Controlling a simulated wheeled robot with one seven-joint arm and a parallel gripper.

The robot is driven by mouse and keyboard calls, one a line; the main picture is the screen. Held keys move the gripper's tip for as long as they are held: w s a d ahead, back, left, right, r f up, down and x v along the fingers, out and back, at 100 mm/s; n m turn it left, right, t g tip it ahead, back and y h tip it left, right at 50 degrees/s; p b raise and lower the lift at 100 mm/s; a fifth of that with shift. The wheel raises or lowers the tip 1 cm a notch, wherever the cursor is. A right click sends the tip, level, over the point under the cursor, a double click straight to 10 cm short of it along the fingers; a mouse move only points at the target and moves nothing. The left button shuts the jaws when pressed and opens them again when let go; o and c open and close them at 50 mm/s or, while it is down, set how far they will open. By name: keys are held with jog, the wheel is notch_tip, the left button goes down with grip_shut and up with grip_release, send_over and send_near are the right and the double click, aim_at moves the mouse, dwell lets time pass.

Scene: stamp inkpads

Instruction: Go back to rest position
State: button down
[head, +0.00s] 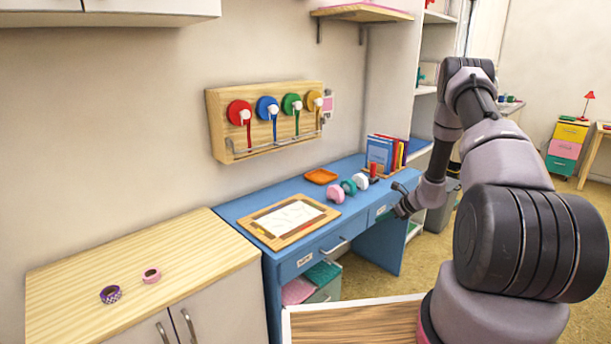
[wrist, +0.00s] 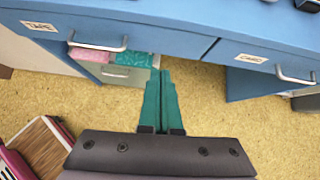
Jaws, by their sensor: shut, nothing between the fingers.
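My arm rises at the right of the head view and bends down toward the blue desk (head: 345,228). My gripper (head: 402,205) hangs in front of the desk's right part; its fingers are hard to make out there. In the wrist view my gripper's teal fingers (wrist: 165,78) are together with nothing between them. They are over the floor in front of the desk drawers, apart from the desk as far as I can see.
A wooden tray with paper (head: 288,220), an orange dish (head: 321,176), several tape rolls (head: 348,187) and books (head: 380,153) are on the desk. A pale wooden cabinet (head: 150,275) stands left. Carpet (head: 415,262) lies open in front of the desk.

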jog(key=a+r+n+y, duration=0.1)
jog(key=a+r+n, duration=0.2)
jog(key=r, duration=0.7)
jog(key=a+r+n, duration=0.3)
jog(key=a+r, duration=0.1)
jog(key=r, duration=0.7)
jog(key=s+a+r+n+g, duration=0.1)
jog(key=s+a+r+n, duration=0.2)
jog(key=s+r, duration=0.35)
jog(key=s+a+r+n+g, duration=0.1)
jog(key=s+a+r+n, duration=0.15)
jog(key=r, duration=0.65)
jog(key=s+a+r+n+h, duration=0.25)
jog(key=s+r+n, duration=0.35)
jog(key=s+r, duration=0.6)
jog(key=s+r+n+t+h, duration=0.1)
jog(key=s+n, duration=0.2)
jog(key=s, duration=0.6)
jog(key=s+d+r+n+t+h, duration=0.1)
jog(key=s+n, duration=0.2)
jog(key=s, duration=0.6)
jog(key=shift+d+r, duration=0.25)
